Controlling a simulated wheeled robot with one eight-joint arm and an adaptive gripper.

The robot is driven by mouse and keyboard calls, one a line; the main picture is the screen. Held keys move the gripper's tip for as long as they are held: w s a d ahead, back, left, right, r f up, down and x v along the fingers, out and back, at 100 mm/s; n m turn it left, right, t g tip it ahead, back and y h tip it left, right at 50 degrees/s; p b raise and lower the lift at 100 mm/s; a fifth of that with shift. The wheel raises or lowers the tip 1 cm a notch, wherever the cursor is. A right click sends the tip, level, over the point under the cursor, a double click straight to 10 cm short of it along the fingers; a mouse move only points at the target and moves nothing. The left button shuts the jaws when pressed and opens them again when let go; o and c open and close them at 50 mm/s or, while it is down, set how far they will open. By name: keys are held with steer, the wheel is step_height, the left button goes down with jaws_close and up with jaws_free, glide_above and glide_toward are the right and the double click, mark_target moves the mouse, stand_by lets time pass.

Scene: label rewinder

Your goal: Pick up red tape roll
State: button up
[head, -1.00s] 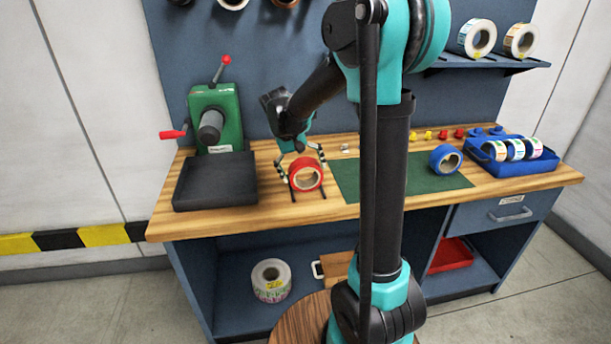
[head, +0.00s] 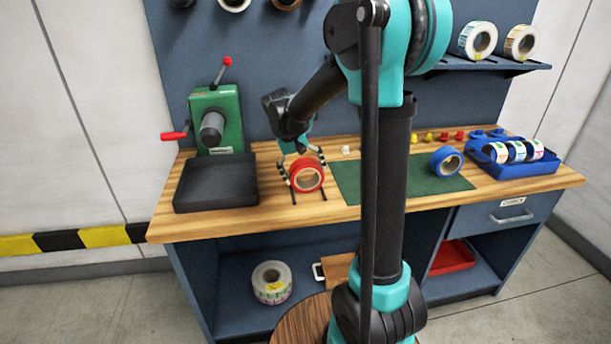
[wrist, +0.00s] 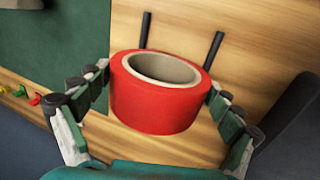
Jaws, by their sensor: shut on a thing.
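The red tape roll (head: 307,175) stands on its edge on the wooden bench top, between the green rewinder and the green mat. In the wrist view the red tape roll (wrist: 160,95) fills the space between my fingers, its pale core facing up in the picture. My gripper (head: 306,170) is around it, one finger at each side. In the wrist view my gripper (wrist: 160,92) is shut on the roll, the finger pads against its left and right sides. Two dark rods lie on the bench by the roll. I cannot tell whether the roll still touches them.
The green rewinder (head: 216,120) and a black tray (head: 216,183) are to the left. The green mat (head: 350,183), with a blue tape roll (head: 446,161) on it, is to the right. A blue tray (head: 545,166) holds label rolls farther right.

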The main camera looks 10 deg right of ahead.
step_height(320, 180, up, 20)
steer(key=shift+f, duration=0.2)
stand_by(0.6)
